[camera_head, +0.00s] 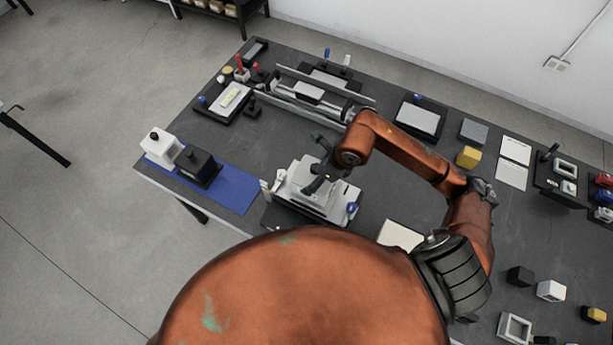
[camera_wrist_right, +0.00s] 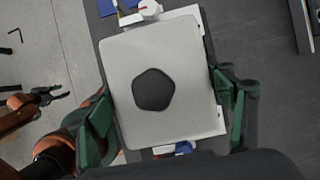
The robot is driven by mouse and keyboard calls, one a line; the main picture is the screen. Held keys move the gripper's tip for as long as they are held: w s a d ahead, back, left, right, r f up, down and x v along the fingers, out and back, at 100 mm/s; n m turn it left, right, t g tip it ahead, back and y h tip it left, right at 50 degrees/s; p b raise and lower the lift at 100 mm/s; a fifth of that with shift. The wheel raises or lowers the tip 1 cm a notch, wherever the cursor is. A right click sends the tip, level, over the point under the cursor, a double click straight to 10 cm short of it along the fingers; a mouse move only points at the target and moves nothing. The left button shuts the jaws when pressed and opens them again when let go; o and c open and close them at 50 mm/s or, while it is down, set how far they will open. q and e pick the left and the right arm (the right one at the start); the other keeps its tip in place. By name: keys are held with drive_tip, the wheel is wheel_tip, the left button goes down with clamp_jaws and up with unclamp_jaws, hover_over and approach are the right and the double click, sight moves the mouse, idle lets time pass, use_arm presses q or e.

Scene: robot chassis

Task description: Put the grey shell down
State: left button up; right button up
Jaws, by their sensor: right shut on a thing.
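The grey shell (camera_wrist_right: 185,62) is a light rounded box with a dark pentagon on its face. My right gripper (camera_wrist_right: 164,112) is shut on it, with one green finger against each side in the right wrist view. In the head view the shell (camera_head: 302,176) is under my right gripper (camera_head: 322,168), over a white fixture (camera_head: 338,214) near the table's front edge. White fixture edges and a blue knob show around the shell. I cannot tell whether the shell touches the fixture. My left gripper (camera_wrist_right: 46,97) is at the left of the wrist view, open and empty, away from the table.
A blue mat (camera_head: 232,190) with a white block (camera_head: 161,147) and a black block (camera_head: 198,166) lies left of the fixture. A rail device (camera_head: 310,94) stands behind. A yellow block (camera_head: 468,157) and several small parts lie to the right. Bare table lies between mat and rail.

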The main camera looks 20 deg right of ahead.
drive_tip(key=shift+w+d+f, duration=0.4)
drive_tip(key=shift+d+f, duration=0.25)
drive_tip(key=shift+f, duration=0.2)
wheel_tip(320, 180, down, 3)
drive_tip(key=shift+d+r+p, duration=0.15)
drive_tip(key=shift+p, duration=0.55)
drive_tip(key=shift+w+f, duration=0.1)
drive_tip(key=shift+f, duration=0.15)
drive_tip(key=shift+f, duration=0.1)
drive_tip(key=o, duration=2.1)
drive_tip(key=shift+f, duration=0.1)
drive_tip(key=b+v, duration=0.2)
drive_tip(key=v, duration=0.9)
drive_tip(key=shift+f, duration=0.1)
drive_tip(key=shift+s+d+r, duration=0.1)
drive_tip(key=shift+s+r, duration=0.25)
drive_tip(key=shift+r, duration=0.3)
